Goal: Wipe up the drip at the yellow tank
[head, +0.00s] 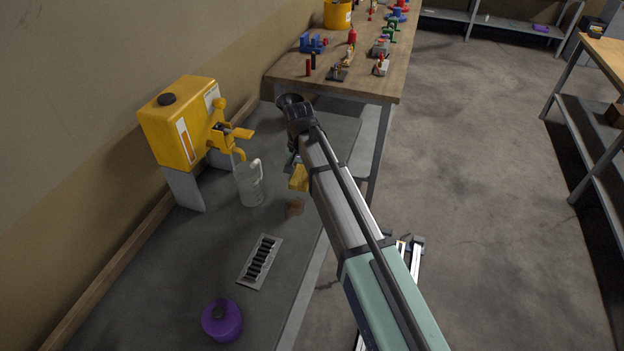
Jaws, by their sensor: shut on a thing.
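The yellow tank (165,135) stands on grey legs at the left wall, with a yellow tap on its right side. A clear jug (249,187) stands upright under the tap. A small brown patch (294,208), which looks like the drip, lies on the grey surface to the right of the jug. My gripper (294,167) is pointed down above the surface, right of the jug, partly hidden by my arm. It is shut on a yellow piece (299,179), which looks like a sponge or cloth. I cannot tell whether the piece touches the surface.
A dark slotted grate (260,262) and a purple round container (222,320) sit on the grey surface (180,275) nearer me. A wooden table (300,82) with several small items stands behind. Open floor lies to the right.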

